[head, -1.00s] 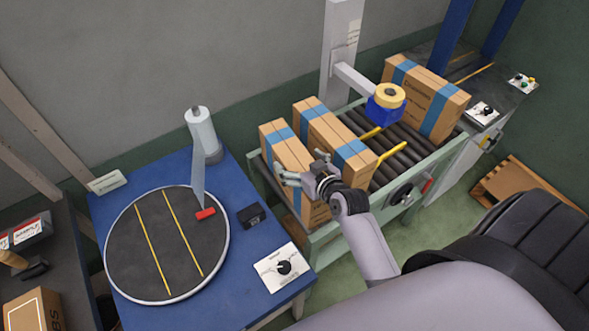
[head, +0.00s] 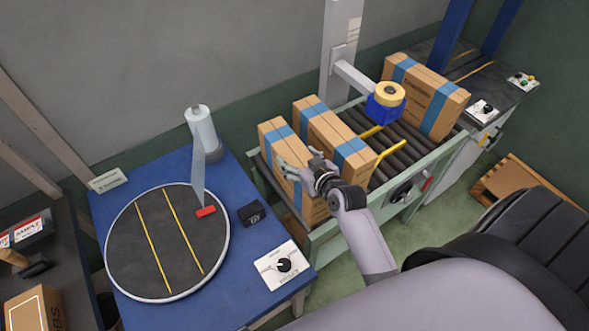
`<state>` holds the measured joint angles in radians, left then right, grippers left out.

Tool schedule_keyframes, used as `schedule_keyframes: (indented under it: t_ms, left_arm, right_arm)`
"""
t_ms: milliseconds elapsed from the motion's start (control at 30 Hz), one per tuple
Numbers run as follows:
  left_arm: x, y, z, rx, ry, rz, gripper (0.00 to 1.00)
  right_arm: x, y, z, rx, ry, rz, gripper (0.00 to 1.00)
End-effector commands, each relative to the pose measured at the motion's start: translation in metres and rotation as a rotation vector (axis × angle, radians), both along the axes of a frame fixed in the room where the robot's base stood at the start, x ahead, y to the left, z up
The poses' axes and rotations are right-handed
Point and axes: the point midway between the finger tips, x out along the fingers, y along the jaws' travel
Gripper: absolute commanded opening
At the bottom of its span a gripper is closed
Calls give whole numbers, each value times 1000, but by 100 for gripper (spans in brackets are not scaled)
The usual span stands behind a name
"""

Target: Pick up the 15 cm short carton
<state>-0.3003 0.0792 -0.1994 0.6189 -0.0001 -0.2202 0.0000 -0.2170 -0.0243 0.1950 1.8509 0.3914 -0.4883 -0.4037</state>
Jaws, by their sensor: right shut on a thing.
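A narrow brown carton with a blue tape band (head: 275,138) stands upright at the left end of the roller conveyor; it appears to be the short carton. My right gripper (head: 291,165) is shut on this carton, with its fingers against the upper part. The gripper and wrist hide part of the carton's right side. I cannot tell whether its base is clear of the rollers. My left gripper is not in view.
A longer carton (head: 335,135) stands close to the right of the held one. Another carton (head: 428,97) stands farther along the conveyor rollers (head: 392,148), beyond a blue-and-yellow tape head (head: 386,100). A blue table (head: 245,245) with a round turntable (head: 150,262) is at left.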

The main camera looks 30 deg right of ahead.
Motion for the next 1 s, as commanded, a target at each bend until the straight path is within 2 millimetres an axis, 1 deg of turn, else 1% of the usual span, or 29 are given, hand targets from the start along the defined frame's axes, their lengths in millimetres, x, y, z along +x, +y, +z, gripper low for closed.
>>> schedule_keyframes:
  t_ms: [33, 67, 600, 633, 867, 1000]
  left_arm:
    - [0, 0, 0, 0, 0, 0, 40]
    - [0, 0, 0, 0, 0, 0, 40]
    - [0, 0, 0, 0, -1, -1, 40]
    - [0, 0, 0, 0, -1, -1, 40]
    - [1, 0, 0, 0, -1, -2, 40]
    - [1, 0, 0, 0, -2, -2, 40]
  right_arm:
    - [-1, 0, -2, -2, 4, 1, 43]
    - [-1, 0, -2, -2, 5, 1, 41]
    - [-1, 0, -3, -4, 8, 2, 5]
    - [0, 0, -1, -4, 1, 1, 5]
    - [0, 0, 0, -4, 2, 1, 5]
    - [0, 0, 7, -5, 1, 2, 5]
